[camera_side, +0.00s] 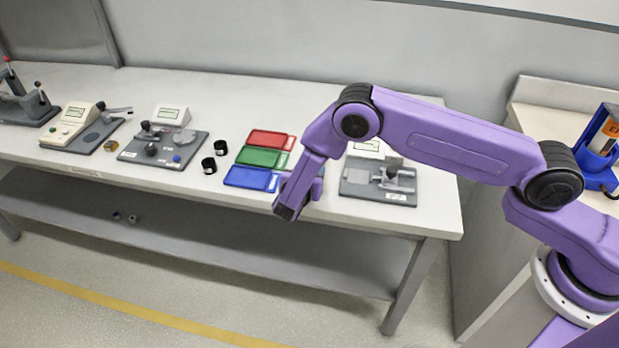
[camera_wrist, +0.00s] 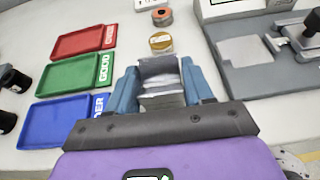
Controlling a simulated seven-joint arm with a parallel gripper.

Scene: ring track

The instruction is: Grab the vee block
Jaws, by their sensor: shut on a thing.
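The vee block (camera_wrist: 162,88) is a grey metal block with a notched top, seen in the wrist view between my blue fingers. My gripper (camera_wrist: 160,72) is shut on it, with one finger on each side. In the side view my gripper (camera_side: 289,207) is near the front edge of the bench, right of the blue tray, and the block is hidden there. I cannot tell whether the block touches the bench.
Red (camera_side: 267,139), green (camera_side: 262,158) and blue (camera_side: 247,179) trays lie left of my gripper. A small yellow-topped round piece (camera_wrist: 160,42) and a dark spool with an orange top (camera_wrist: 162,16) stand beyond the block. A grey fixture (camera_side: 378,185) is to the right.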

